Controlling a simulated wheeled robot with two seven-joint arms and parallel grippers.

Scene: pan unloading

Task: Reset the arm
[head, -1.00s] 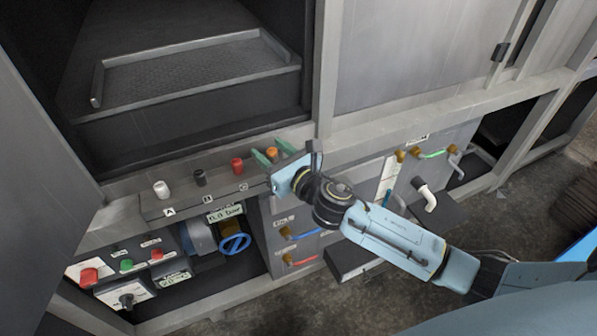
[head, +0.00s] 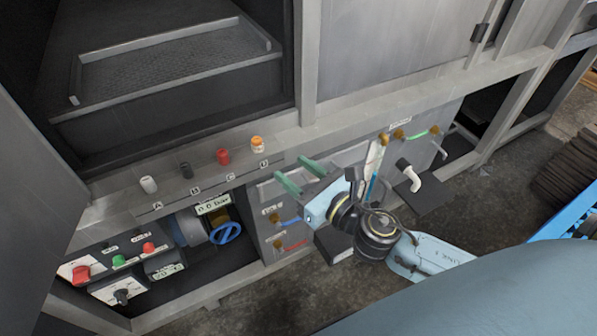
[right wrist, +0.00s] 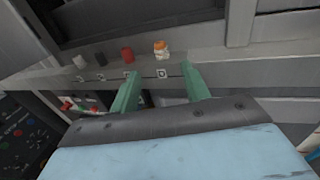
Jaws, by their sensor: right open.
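My right gripper (head: 301,176) is in the head view, just in front of the cabinet's front ledge, right of and below the orange-and-white bottle. Its two green fingers are apart with nothing between them. In the right wrist view the same fingers (right wrist: 160,85) point toward the ledge, open and empty. My right arm comes in from the lower right of the head view. My left gripper does not show.
On the ledge stand a white bottle (head: 148,184), a dark one (head: 186,170), a red one (head: 223,156) and an orange-and-white one (head: 257,144). Below are a blue valve wheel (head: 226,233) and a white pipe (head: 409,174). A tray (head: 170,78) lies in the open chamber above.

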